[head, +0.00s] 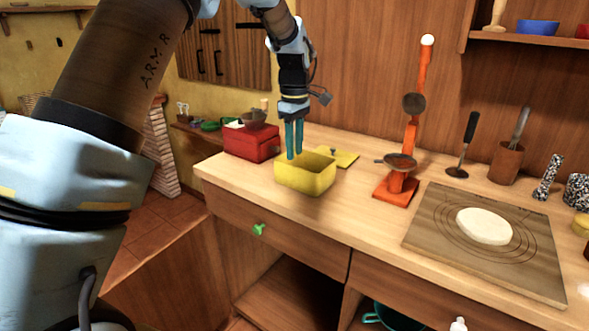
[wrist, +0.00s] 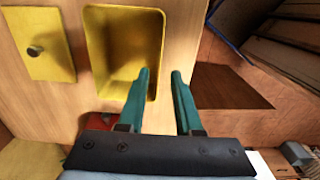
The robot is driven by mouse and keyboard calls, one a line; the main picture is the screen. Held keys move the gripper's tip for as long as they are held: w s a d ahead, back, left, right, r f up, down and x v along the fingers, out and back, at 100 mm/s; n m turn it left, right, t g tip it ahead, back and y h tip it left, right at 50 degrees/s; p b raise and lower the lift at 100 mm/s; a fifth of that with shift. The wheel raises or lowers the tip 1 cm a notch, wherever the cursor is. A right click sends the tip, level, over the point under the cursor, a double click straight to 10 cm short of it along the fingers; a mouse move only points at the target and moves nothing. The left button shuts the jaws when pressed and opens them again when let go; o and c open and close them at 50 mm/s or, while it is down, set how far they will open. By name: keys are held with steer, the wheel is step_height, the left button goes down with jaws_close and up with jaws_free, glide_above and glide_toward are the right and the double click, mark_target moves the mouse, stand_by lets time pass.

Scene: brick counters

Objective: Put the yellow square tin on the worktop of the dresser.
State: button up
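The yellow square tin (head: 306,180) is lidless and appears to sit upright on the wooden worktop (head: 262,187) of the dresser, close to its front edge. A flat yellow lid with a dark knob (head: 347,158) lies beside it. My gripper (head: 294,155) points down at the tin's rim. In the wrist view my gripper (wrist: 160,80) has its two teal fingers apart: one overlaps the opening of the tin (wrist: 120,45), the other is outside its wall. The wall shows between them with a gap. Whether the fingertips touch the tin is unclear.
A red box (head: 251,143) stands behind and left of the tin. An orange stand (head: 397,184) with a dark pan is to the right. Farther right is a board (head: 425,220) with pale dough (head: 484,226). Bare worktop lies between tin and stand.

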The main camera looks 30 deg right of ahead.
steer(key=shift+r, duration=1.2)
steer(key=a+f+m, duration=0.2)
steer(key=a+m, duration=0.1)
steer(key=a, duration=2.1)
steer(key=s+a+f+m, duration=0.1)
steer(key=s+a+m, duration=0.1)
steer(key=s+a, duration=0.3)
steer(key=s+a+f+m+t, duration=0.1)
steer(key=s+a+f+m, duration=0.1)
steer(key=s+a, duration=0.4)
steer(key=a, duration=0.3)
steer(key=shift+a+f+t, duration=0.15)
steer(key=shift+f+t, duration=0.1)
steer(key=shift+t, duration=0.05)
